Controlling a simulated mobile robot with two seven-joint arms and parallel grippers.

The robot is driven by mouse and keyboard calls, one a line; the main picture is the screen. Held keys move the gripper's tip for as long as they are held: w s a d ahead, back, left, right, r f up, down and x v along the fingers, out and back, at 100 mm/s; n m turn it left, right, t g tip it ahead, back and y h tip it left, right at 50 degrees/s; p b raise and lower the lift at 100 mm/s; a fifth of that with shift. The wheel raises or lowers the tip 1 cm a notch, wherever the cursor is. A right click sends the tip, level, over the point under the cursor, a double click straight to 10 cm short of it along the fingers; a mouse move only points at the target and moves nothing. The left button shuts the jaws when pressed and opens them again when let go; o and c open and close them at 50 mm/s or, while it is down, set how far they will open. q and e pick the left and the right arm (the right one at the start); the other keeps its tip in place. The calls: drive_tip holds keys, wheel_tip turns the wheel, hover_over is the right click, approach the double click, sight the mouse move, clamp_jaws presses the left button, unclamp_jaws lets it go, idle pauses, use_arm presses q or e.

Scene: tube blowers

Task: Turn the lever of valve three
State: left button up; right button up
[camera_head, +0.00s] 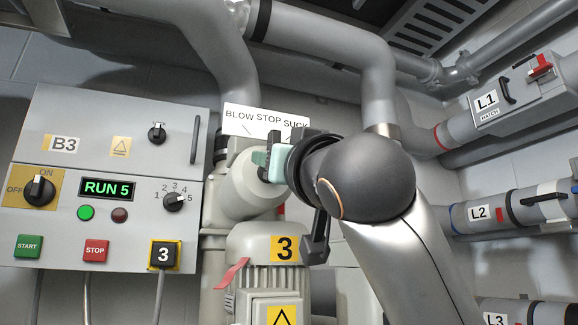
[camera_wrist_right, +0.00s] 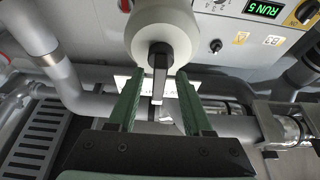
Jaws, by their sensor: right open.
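The valve (camera_head: 240,190) is a cream, rounded housing above the blower motor (camera_head: 265,245) marked 3. A sign (camera_head: 265,120) reading BLOW STOP SUCK stands just above it. In the right wrist view the valve's round hub (camera_wrist_right: 162,32) carries a dark lever (camera_wrist_right: 159,72). My right gripper (camera_head: 268,160) is at the valve, and its green fingers also show in the right wrist view (camera_wrist_right: 157,82). They are open, one on each side of the lever, with visible gaps. My left gripper is not in view.
A control panel (camera_head: 120,130) at the left has knobs, START and STOP buttons and a display reading RUN 5. Large grey pipes (camera_head: 330,45) run above and behind the valve. Pipes with hatches L1 (camera_head: 535,95) and L2 (camera_head: 515,210) are on the right.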

drive_tip(key=b+v, duration=0.4)
drive_tip(key=v, duration=0.7)
drive_tip(key=shift+s+f, duration=0.2)
drive_tip(key=shift+s, duration=0.1)
